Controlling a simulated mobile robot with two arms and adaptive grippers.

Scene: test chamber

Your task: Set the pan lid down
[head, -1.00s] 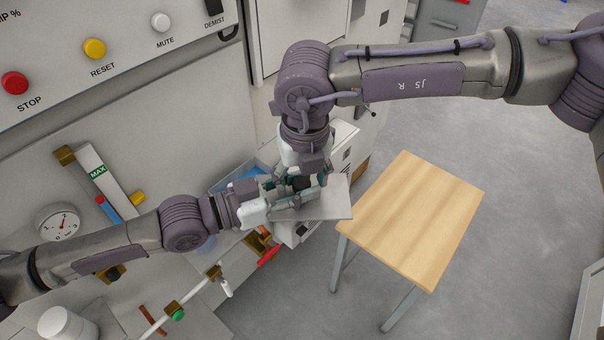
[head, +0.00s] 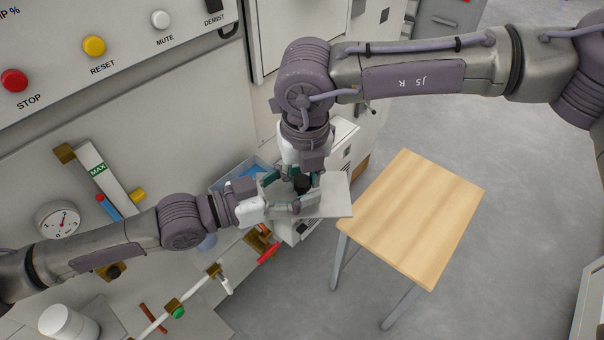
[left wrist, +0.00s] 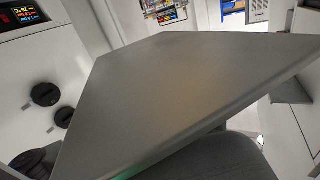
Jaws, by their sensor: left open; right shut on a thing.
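The pan lid is a flat grey plate (head: 335,197) with a dark knob (head: 302,184). My right gripper (head: 303,180) comes down from above and is shut on the lid at the knob, which its fingers partly hide. My left gripper (head: 283,193) is at the lid's left side, with its fingers spread apart around the knob area. Whether it touches the lid cannot be told. In the left wrist view the lid (left wrist: 190,85) fills the middle, tilted in the picture, with part of a grey form below it.
A light wooden table (head: 410,220) with a bare top stands right of the lid. A white cabinet (head: 345,150) is behind and under the lid. A bluish bin (head: 240,172) sits behind my left gripper. Pipes with a red handle (head: 268,255) and green knob are below.

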